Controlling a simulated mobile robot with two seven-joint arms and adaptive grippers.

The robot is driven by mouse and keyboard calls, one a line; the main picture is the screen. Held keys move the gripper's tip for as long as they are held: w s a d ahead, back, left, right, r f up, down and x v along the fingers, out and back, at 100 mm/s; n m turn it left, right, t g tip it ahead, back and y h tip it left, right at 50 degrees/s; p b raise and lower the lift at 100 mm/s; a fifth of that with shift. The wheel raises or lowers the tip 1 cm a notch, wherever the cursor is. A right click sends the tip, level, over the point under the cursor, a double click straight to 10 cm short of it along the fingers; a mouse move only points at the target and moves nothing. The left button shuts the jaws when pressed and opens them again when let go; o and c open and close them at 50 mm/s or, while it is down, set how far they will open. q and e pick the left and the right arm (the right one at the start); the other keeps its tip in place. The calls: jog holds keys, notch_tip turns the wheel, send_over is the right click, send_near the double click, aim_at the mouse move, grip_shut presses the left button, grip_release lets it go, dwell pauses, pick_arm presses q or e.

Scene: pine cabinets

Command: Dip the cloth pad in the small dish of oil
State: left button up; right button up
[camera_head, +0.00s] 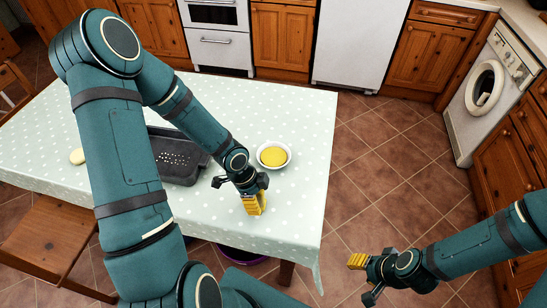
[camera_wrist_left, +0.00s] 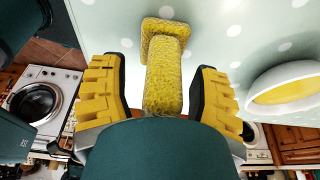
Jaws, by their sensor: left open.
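The yellow, rough-textured cloth pad (camera_wrist_left: 163,75) shows in the left wrist view as a thick stem with a wider end against the tablecloth. My left gripper (camera_wrist_left: 165,88) is open, with one yellow finger on each side of the stem and a gap at both. In the head view the left gripper (camera_head: 254,204) is low over the table's front right part and hides the pad. The small white dish of yellow oil (camera_head: 273,155) sits on the table just beyond it; the dish also shows at the right of the wrist view (camera_wrist_left: 287,90). My right gripper (camera_head: 358,262) is off the table; its opening is unclear.
The table (camera_head: 300,110) has a pale dotted cloth. A dark grey tray (camera_head: 180,175) stands left of the left gripper, partly behind my arm. A wooden chair (camera_head: 50,235) is at the front left. Tiled floor lies clear to the right.

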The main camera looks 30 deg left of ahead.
pick_arm(q)
grip_shut()
jog(key=shift+r+p, duration=3)
jog(key=shift+r, duration=0.05)
